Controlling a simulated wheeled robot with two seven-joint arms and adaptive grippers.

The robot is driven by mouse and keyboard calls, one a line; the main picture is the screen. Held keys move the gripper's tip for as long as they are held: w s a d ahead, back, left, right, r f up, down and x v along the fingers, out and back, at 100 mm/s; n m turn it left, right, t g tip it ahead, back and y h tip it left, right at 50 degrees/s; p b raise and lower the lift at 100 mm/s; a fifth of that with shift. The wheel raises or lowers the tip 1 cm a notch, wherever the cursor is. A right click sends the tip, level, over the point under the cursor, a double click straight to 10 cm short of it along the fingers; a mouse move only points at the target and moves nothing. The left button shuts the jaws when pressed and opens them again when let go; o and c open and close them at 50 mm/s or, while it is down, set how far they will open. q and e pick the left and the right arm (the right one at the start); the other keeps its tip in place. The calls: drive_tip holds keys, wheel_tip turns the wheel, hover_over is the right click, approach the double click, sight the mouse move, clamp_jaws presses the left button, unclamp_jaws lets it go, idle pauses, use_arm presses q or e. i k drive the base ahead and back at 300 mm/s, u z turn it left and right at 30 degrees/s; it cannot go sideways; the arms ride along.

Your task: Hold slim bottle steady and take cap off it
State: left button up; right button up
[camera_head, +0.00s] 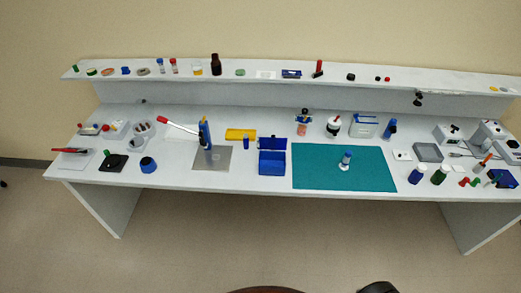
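A small slim bottle (345,161) stands upright on the teal mat (315,178), right of the mat's middle.
A blue open box (272,162) stands just left of the mat. A blue-and-green pair of jars, the blue one (416,174) nearer, stands to the right. A clear container (363,126) is behind. The mat around the bottle is free. A raised shelf (340,88) runs along the back.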

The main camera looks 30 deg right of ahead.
sight(344, 165)
drive_tip(key=z, duration=2.65)
drive_tip(key=k, duration=1.1)
drive_tip(key=z, duration=0.9)
drive_tip(key=i, duration=2.2)
drive_tip(key=u, duration=1.25)
drive_tip(key=i, duration=0.95)
drive_tip(key=u, duration=1.05)
